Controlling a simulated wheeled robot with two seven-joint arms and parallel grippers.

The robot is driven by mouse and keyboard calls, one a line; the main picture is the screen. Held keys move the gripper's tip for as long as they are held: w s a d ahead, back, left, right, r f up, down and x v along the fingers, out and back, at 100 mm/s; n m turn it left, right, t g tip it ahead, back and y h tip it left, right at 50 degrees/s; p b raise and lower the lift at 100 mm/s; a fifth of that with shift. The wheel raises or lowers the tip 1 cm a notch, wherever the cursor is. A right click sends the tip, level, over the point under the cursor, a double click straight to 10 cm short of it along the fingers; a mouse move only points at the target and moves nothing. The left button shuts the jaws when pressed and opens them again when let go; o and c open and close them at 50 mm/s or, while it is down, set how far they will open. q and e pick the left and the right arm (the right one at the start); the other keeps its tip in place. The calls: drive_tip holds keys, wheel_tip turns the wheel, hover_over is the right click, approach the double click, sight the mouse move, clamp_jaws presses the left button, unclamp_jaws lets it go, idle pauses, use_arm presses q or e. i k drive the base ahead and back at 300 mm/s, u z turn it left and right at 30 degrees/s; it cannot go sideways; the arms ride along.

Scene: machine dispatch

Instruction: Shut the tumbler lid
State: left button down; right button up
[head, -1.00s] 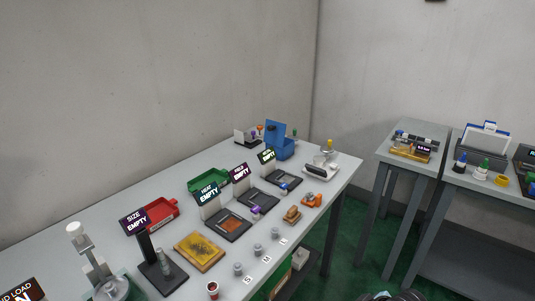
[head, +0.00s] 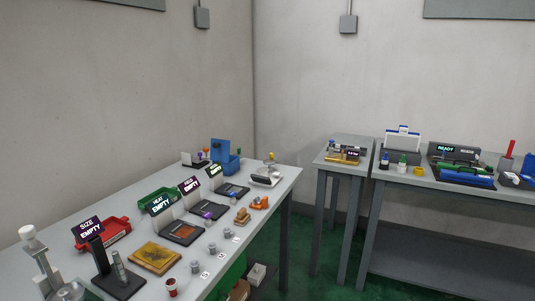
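A blue box (head: 232,166) stands at the far end of the long left table. Its blue panel (head: 220,150) stands upright at the back, like a raised lid. This looks like the tumbler with its lid open, but it is small and carries no readable label. Neither of my grippers is in the head view.
The long grey table (head: 268,205) holds stations with EMPTY signs, a red tray (head: 103,232), a green tray (head: 157,197) and several small weights. A small table (head: 345,141) and a right table (head: 412,178) with a READY device (head: 462,157) stand beyond. Green floor lies between.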

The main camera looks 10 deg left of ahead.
sight(220, 149)
drive_tip(key=z, duration=0.75)
drive_tip(key=i, duration=2.05)
drive_tip(key=u, duration=1)
